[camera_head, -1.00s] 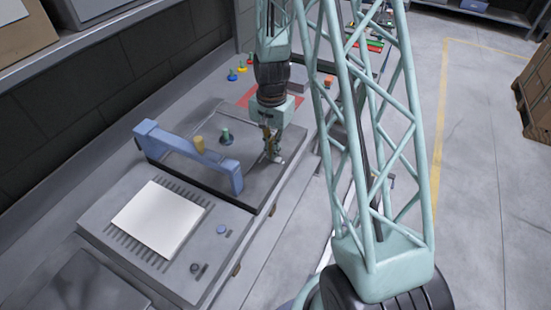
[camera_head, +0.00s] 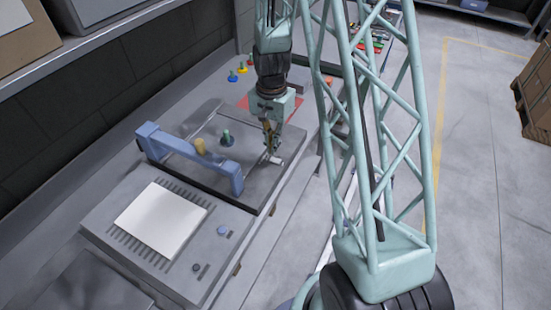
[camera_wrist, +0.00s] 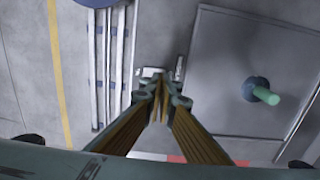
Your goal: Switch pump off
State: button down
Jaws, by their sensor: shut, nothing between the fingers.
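A dark round knob with a green peg (camera_head: 226,138) stands on the panel to the left, and shows in the wrist view too (camera_wrist: 258,90). No label marks the pump or its switch.
Open floor (camera_head: 475,190) lies to the right.

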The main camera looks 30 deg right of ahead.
jog(key=shift+r+p, duration=0.65)
jog(key=shift+r, duration=0.95)
jog(key=r, duration=0.2)
notch_tip(320, 180, up, 13)
jog(key=n+t+b, duration=0.1)
jog(key=n, duration=0.2)
send_over(273, 159)
jog(key=s+a, duration=0.3)
jog(key=a, duration=0.3)
jog(key=s+a+r+n+t+b, duration=0.1)
jog(key=s+a+r+n+b, duration=0.2)
jog(key=s+r, duration=0.55)
jog(key=s+a+r+n+t, duration=0.1)
jog(key=s+a+r+n, duration=0.2)
jog(key=s, duration=0.6)
jog(key=s+a+r+n+t, duration=0.1)
jog(key=s+a+r+n, duration=0.2)
jog(key=s+r, duration=0.5)
jog(key=shift+s+a+b, duration=0.4)
jog(key=shift+s+a, duration=0.5)
jog(key=shift+s, duration=0.2)
